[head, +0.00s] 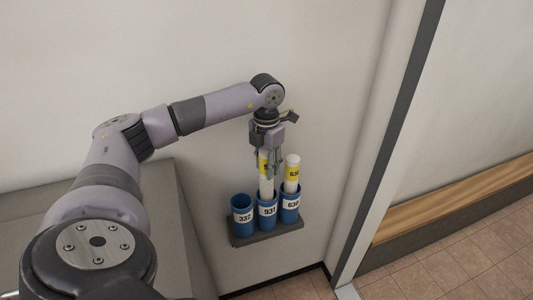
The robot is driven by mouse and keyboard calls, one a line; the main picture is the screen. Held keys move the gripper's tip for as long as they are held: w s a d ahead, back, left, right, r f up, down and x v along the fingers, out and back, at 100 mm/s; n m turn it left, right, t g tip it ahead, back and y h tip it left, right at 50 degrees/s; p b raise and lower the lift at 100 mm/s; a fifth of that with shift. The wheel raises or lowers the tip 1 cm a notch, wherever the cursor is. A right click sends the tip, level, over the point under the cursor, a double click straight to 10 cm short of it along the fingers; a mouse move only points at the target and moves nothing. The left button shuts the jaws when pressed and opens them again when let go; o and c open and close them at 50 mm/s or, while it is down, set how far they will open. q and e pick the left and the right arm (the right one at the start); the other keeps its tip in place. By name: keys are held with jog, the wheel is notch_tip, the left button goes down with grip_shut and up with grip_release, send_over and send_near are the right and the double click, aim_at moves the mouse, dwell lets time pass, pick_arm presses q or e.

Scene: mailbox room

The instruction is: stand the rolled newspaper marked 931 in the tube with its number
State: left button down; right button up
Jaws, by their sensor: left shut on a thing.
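My left gripper (269,170) points down and is shut on a white rolled newspaper (266,188) with a yellow label. The fingers partly cover the label, so its number cannot be read in full. The newspaper is upright, and its lower end meets the mouth of the middle blue tube (267,214), marked 931. I cannot tell how deep it sits in the tube. My right gripper is not in view.
A blue tube marked 337 (242,218), looking empty, stands to the left. The right tube (290,209) holds another rolled newspaper (292,173) with a yellow label. All stand on a dark wall shelf (277,233). A door frame (387,155) is at the right.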

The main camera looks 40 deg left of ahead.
pick_arm(q)
jog(key=c, duration=1)
grip_release()
jog(key=shift+c, duration=0.2)
jog(key=shift+r, duration=0.1)
notch_tip(320, 180, up, 12)
jog(key=shift+f, duration=0.1)
